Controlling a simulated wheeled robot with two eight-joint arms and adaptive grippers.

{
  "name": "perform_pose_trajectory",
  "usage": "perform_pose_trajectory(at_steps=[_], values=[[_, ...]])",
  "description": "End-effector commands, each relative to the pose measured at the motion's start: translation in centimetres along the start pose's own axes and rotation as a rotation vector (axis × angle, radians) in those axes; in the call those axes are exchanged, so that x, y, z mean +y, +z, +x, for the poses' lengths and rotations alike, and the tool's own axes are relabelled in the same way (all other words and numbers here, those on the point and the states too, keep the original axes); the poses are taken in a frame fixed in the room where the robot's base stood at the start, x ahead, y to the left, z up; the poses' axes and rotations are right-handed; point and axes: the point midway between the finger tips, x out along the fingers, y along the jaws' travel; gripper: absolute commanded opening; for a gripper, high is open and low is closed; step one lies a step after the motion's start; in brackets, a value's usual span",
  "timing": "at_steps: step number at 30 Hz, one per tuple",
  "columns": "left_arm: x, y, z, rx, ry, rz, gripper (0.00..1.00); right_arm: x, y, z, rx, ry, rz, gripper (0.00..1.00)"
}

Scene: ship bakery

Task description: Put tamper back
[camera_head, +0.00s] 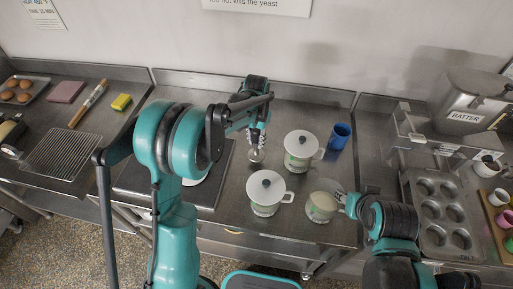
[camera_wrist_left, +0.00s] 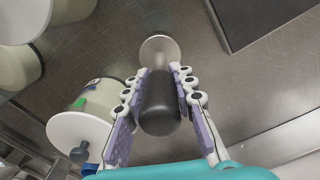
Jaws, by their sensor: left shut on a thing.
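The tamper has a black handle (camera_wrist_left: 160,105) and a round metal base (camera_wrist_left: 158,48). My left gripper (camera_wrist_left: 160,88) is shut around the handle in the left wrist view. In the head view, my left gripper (camera_head: 258,128) points down over the counter with the metal base (camera_head: 256,155) below it. I cannot tell whether the base touches the counter. My right gripper (camera_head: 344,199) is beside an uncovered cup (camera_head: 322,204) with pale contents; whether its fingers grip the cup is unclear.
Two lidded cups (camera_head: 301,146) (camera_head: 266,190) stand right of the tamper, near a blue cylinder (camera_head: 338,137). A dark mat (camera_head: 218,185) lies left, partly behind my arm. A muffin tin (camera_head: 440,240) and batter container (camera_head: 470,100) are right. A wire rack (camera_head: 62,152) is left.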

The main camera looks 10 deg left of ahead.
Motion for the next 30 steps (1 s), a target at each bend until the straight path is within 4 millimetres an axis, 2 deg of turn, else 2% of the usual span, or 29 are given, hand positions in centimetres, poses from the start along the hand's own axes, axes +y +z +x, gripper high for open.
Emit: perform_pose_trajectory(at_steps=[9,20,21,22,23,30], values=[[0.0,0.0,3.7,0.000,0.000,0.000,0.00,0.0,0.3,0.5,0.000,0.000,0.000,0.40],[0.0,0.0,4.2,0.000,0.000,0.000,0.00,0.0,0.6,0.8,0.000,0.000,0.000,0.40],[0.0,0.0,4.1,0.000,0.000,0.000,0.35,0.0,0.5,0.7,0.000,0.000,0.000,0.40],[0.0,0.0,4.0,0.000,0.000,0.000,0.43,0.0,0.5,0.7,0.000,0.000,0.000,0.40],[0.0,0.0,4.0,0.000,0.000,0.000,0.46,0.0,0.5,0.7,0.000,0.000,0.000,0.40],[0.0,0.0,4.0,0.000,0.000,0.000,0.46,0.0,0.5,0.7,0.000,0.000,0.000,0.40]])
